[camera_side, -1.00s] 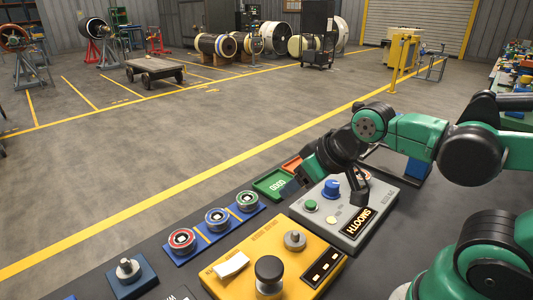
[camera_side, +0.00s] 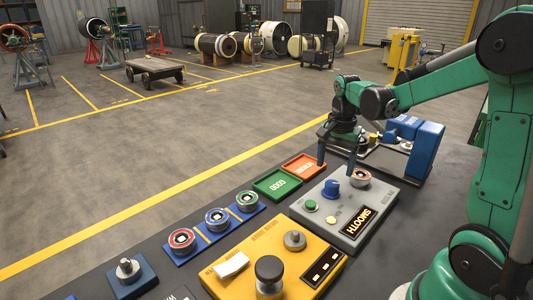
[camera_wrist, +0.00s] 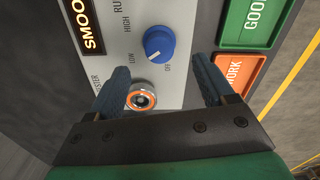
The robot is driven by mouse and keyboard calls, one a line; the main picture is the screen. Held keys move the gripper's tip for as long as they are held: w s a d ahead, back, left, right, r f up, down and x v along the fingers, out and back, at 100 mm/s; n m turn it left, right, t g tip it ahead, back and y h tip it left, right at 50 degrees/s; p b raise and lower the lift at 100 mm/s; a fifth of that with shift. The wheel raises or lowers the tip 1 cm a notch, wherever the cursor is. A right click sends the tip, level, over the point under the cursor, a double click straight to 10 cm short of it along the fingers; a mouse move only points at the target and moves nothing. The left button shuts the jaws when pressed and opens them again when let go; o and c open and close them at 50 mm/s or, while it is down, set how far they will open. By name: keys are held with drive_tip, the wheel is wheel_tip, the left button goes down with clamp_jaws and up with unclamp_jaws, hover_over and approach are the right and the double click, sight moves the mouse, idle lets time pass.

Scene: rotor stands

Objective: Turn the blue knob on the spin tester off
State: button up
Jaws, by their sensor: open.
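The spin tester (camera_side: 380,192) is a grey box with a lit SMOOTH display (camera_side: 356,223), a green button (camera_side: 311,205) and a blue knob (camera_side: 331,188). In the wrist view the blue knob (camera_wrist: 159,43) has HIGH, LOW and OFF lettering around it; its white mark appears on the side toward LOW. An orange-ringed rotor (camera_side: 361,177) sits on the tester beside the knob, and also shows in the wrist view (camera_wrist: 141,96). My gripper (camera_side: 336,166) is open and empty, fingers pointing down above the tester's far side. In the wrist view its fingers (camera_wrist: 157,66) straddle the knob area, apart from it.
A green GOOD tray (camera_side: 276,184) and an orange REWORK tray (camera_side: 305,167) lie beyond the tester. A yellow control box (camera_side: 240,250) stands in front. Several rotors sit on a blue rack (camera_side: 190,250) at left. A blue block (camera_side: 425,150) stands behind right.

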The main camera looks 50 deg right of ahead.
sight(333, 183)
drive_tip(key=shift+d+f, duration=0.15)
drive_tip(key=shift+f, duration=2.7)
clamp_jaws()
drive_tip(key=shift+n, duration=0.3)
drive_tip(key=n, duration=1.3)
